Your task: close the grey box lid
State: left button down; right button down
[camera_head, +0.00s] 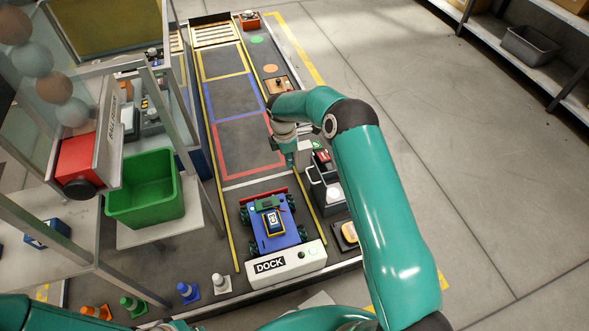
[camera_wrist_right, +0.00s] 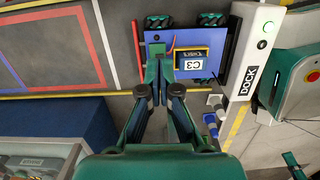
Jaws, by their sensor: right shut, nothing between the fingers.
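A grey box (camera_head: 313,194) stands at the right edge of the mat in the head view. Its top looks open, with a white item and other things showing inside. I cannot make out its lid clearly, as my right arm and gripper cover part of that area. My right gripper (camera_head: 290,158) points down just left of the box's far end, apart from it as far as I can tell. Its fingers are shut and empty; they also show in the right wrist view (camera_wrist_right: 160,65), over the blue cart. The box does not show there.
A blue cart (camera_head: 286,238) stands at the white DOCK block (camera_head: 312,254), near the gripper. A green bin (camera_head: 149,196) is at the left. Small coloured cones (camera_head: 188,292) line the front. Marked floor zones (camera_head: 245,142) beyond the cart are clear.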

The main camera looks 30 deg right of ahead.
aim_at(313, 183)
jog(key=s+d+f+b, duration=0.1)
jog(key=d+f+b, duration=0.2)
jog(key=f, duration=0.6)
jog(key=shift+s+d+f, duration=0.2)
jog(key=shift+d+f, duration=0.05)
jog(key=shift+d, duration=0.55)
